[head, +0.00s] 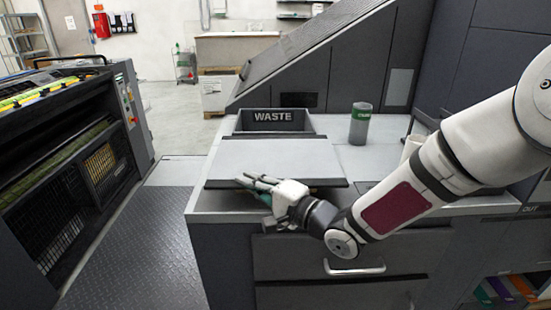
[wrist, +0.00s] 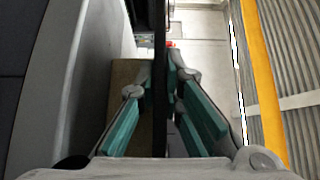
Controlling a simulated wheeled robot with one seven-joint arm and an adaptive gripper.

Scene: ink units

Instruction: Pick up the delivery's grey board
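In the wrist view a dark upright strip, which looks like the board seen edge-on (wrist: 160,110), runs between the fingers of my gripper (wrist: 161,78). The teal pads stand apart, one on each side of the strip. The fingertips are close to it; whether they touch it is unclear. The arm and hand hide part of the board's front edge.
The WASTE bin (head: 280,119) stands right behind the board. A dark green-topped cylinder (head: 360,124) stands on the counter to the right. Below is a drawer handle (head: 354,268). A machine (head: 75,150) stands left, across a tread-plate floor (head: 135,245) that is clear.

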